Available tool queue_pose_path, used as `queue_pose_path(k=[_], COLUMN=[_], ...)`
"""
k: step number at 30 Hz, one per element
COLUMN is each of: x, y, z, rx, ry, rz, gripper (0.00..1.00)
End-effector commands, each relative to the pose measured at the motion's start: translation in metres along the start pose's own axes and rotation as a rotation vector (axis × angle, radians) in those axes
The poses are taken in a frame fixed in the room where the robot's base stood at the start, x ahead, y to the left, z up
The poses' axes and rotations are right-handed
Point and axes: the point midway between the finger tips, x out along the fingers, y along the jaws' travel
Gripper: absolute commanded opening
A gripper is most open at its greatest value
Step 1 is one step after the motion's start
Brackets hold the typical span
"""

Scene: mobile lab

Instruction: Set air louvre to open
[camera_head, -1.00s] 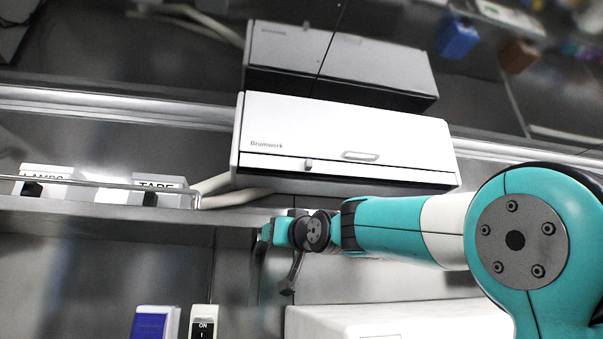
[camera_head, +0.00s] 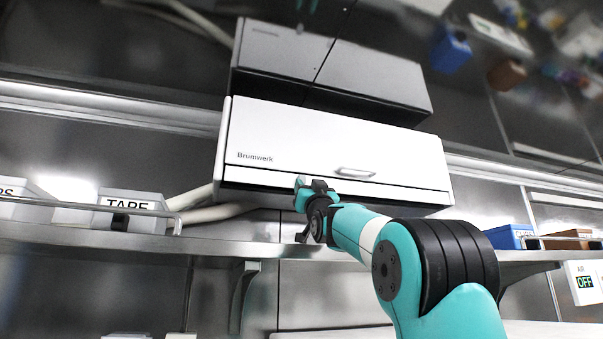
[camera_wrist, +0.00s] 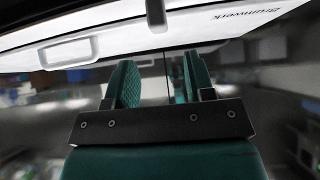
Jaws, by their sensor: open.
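The white wall unit marked Brumwerk (camera_head: 330,140) hangs above the shelf. A slot runs along its lower front. My gripper (camera_head: 303,183) is in front of the lower edge, left of the handle. Its two teal fingers (camera_wrist: 160,78) are apart and empty, below the tab in the wrist view.
A metal shelf (camera_head: 90,232) with a rail runs below the unit, holding a box labelled TAPE (camera_head: 130,210). A blue bin (camera_head: 508,237) and a brown bin (camera_head: 568,240) stand at the right. A panel (camera_head: 583,284) there reads AIR OFF. Pipes (camera_head: 205,205) lie left of the unit.

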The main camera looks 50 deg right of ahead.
Motion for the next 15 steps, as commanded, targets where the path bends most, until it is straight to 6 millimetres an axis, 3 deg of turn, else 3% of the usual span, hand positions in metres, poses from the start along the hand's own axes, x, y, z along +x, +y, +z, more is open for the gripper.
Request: queue_pose_path(k=[1,3,6,15], x=[0.015,0.026,0.042,0.067], y=[0.0,0.0,0.0,0.0], z=[0.005,0.016,0.013,0.017], rx=[0.001,0.0,0.0,0.0], ry=[-0.005,-0.005,-0.001,-0.001], rz=[0.0,0.0,-0.001,0.0], gripper=[0.49,0.49,0.49,0.49])
